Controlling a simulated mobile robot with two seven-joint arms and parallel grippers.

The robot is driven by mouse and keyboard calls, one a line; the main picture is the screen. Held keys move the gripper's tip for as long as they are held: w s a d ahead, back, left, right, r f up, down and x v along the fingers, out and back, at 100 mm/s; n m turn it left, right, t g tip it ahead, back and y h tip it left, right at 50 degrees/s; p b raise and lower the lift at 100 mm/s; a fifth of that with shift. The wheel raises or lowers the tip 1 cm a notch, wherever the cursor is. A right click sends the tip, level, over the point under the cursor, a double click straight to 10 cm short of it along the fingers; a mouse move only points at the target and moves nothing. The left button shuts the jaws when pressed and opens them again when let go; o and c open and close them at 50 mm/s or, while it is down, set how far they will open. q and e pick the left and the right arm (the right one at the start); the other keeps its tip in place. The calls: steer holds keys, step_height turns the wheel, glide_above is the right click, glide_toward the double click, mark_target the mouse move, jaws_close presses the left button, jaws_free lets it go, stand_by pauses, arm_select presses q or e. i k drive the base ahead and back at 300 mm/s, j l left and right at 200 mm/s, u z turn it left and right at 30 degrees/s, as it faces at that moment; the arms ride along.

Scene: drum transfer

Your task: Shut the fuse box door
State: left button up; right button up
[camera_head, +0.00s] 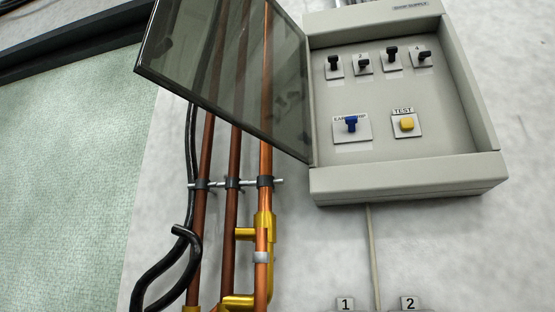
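The fuse box (410,182) is a light grey case on the wall at the upper right. Its door (225,75) is a dark see-through panel with a black frame. The door stands wide open, swung out to the left from the box's left edge. Inside the box are several black switches (392,57), a blue switch (351,123) marked with a partly readable label, and a yellow button (407,123) under a TEST label. Neither of my grippers is in view.
Copper pipes (266,190) with brass fittings (266,225) run up the wall behind and below the door. A black bent hose (165,265) is left of them. A grey cable (373,250) hangs below the box, between plates marked 1 (345,304) and 2 (410,303).

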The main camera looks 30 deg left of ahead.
mark_target(244, 64)
steer(key=k+j, duration=0.1)
steer(key=j, duration=1.5)
steer(key=k+j, duration=0.15)
steer(key=j, duration=0.6)
steer(key=j+z, duration=0.1)
steer(key=j, duration=0.35)
steer(key=k+j+z, duration=0.1)
steer(key=j, duration=0.3)
steer(key=z, duration=1.15)
